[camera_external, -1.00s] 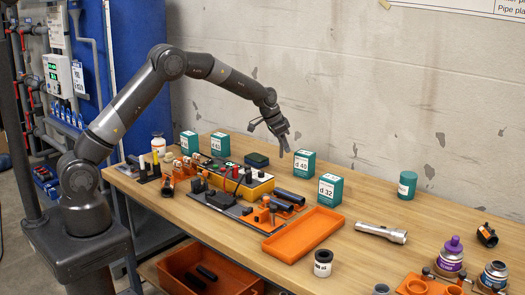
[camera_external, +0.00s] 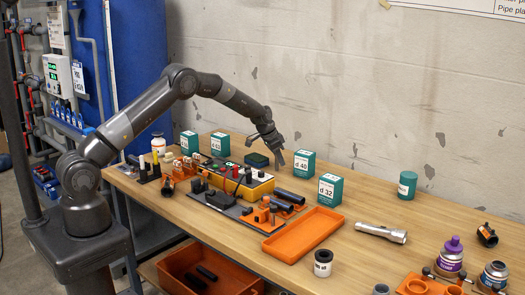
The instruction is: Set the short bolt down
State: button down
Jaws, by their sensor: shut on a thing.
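My gripper (camera_external: 279,163) points down over the back part of the wooden workbench (camera_external: 385,208). It is just left of the teal box marked d 40 (camera_external: 304,163) and right of a dark green-topped box (camera_external: 257,160). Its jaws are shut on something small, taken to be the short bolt. The bolt itself is too small to make out between the fingers. I cannot tell whether the fingertips or the bolt touch the bench.
An orange tray (camera_external: 304,234) lies empty in front. A yellow-and-black case (camera_external: 245,184) and dark fixtures stand left of it. A teal box marked d 32 (camera_external: 330,190) and a flashlight (camera_external: 381,232) are to the right.

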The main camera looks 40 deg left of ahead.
jog(key=c, duration=1.3)
grip_release()
jog(key=shift+f, duration=0.15)
jog(key=shift+o, duration=0.2)
jog(key=s+a+r, duration=0.2)
jog(key=s+r, duration=0.2)
jog(key=r, duration=0.4)
jog(key=s+a+r+n, duration=0.1)
jog(key=s+a+r, duration=0.1)
jog(key=s+r, duration=0.4)
jog(key=s+a+r, duration=0.1)
jog(key=s+r, duration=0.2)
jog(key=r, duration=0.6)
jog(key=s+a+r+n, duration=0.25)
jog(key=s+r, duration=0.45)
jog(key=s, duration=0.5)
jog(key=s+a+n+y, duration=0.1)
jog(key=s+a, duration=0.1)
jog(key=s, duration=1.2)
jog(key=s+a+f+n+t+y, duration=0.1)
jog(key=s+a, duration=0.2)
jog(key=s, duration=1.2)
jog(key=shift+f+t, duration=0.15)
jog(key=shift+t, duration=0.15)
